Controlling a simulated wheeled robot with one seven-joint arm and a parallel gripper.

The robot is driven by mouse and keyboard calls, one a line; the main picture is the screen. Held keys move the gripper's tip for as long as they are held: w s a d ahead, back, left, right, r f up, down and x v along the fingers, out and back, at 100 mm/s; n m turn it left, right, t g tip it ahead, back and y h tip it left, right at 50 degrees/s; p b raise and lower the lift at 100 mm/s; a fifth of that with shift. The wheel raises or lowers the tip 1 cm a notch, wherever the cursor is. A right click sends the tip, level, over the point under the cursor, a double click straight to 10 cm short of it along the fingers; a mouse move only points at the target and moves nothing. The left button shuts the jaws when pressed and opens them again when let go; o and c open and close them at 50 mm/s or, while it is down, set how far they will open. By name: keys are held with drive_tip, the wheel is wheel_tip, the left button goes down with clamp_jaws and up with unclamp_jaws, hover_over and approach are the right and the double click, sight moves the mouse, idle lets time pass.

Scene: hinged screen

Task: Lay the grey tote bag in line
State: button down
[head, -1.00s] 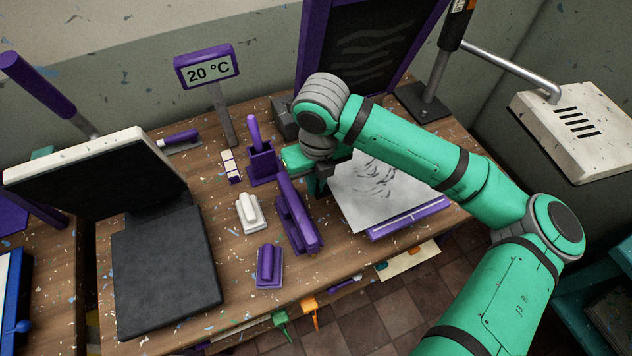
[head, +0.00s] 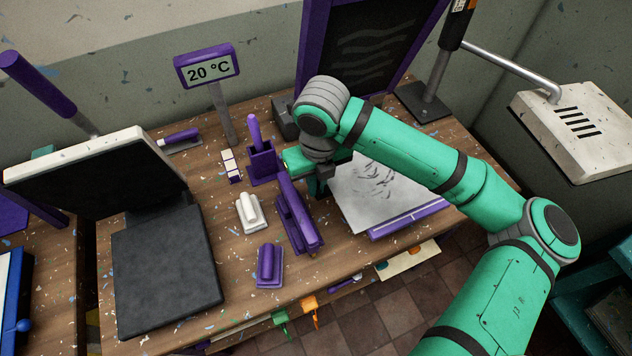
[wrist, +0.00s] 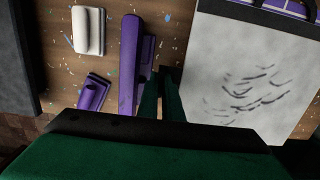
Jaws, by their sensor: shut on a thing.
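The grey tote bag (head: 370,197) lies flat with dark wavy marks on it, on a purple-edged board (head: 410,219) at the right of the bench. The purple edge shows along the bag's near right side. In the wrist view the bag (wrist: 225,65) fills the right, with dark straps at the top. My gripper (head: 319,187) is low at the bag's left edge, shut on it. Its fingers also show in the wrist view (wrist: 161,90), just left of the bag. The exact grip is hidden by my fingers and wrist.
A long purple tool (head: 296,215) stands close left of my gripper. A white block (head: 250,213) and a purple block (head: 269,265) sit further left. A purple holder (head: 262,163) is behind. A hinged dark screen (head: 365,45) stands up behind the bag.

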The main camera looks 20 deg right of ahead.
drive_tip(key=shift+f, duration=0.15)
drive_tip(key=c, duration=1.9)
unclamp_jaws()
drive_tip(key=shift+o, duration=0.2)
drive_tip(key=shift+c, duration=0.4)
drive_tip(key=shift+w+r, duration=0.15)
drive_tip(key=shift+r, duration=0.75)
drive_tip(key=shift+d+r, duration=0.1)
drive_tip(key=shift+r, duration=0.65)
wheel_tip(320, 180, up, 2)
drive_tip(key=shift+r, duration=0.1)
drive_tip(key=shift+s+r, duration=0.2)
drive_tip(key=shift+r, duration=0.6)
